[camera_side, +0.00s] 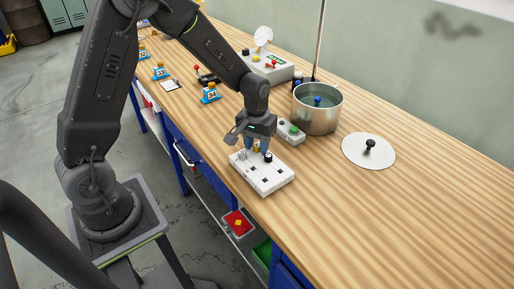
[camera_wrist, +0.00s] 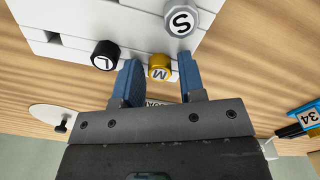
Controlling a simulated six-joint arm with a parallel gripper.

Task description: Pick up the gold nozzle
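The gold nozzle (camera_wrist: 159,70), marked M, stands in the white rack (camera_wrist: 72,22) between a black nozzle (camera_wrist: 103,56) marked L and a silver nozzle (camera_wrist: 181,20) marked S. In the side view the gold nozzle (camera_side: 257,149) shows small under my gripper (camera_side: 257,147), with the white rack (camera_side: 268,181) below. In the wrist view my gripper (camera_wrist: 158,62) is open, its two blue fingers on either side of the gold nozzle. Gaps show between it and both fingers. Its lower part is hidden.
A grey box with a green button (camera_side: 292,132) stands close behind the rack. A metal pot (camera_side: 318,112) and its round lid (camera_side: 382,154) with a black knob are farther right. A blue stand marked 34 (camera_side: 210,94) is to the left. The front right of the table is clear.

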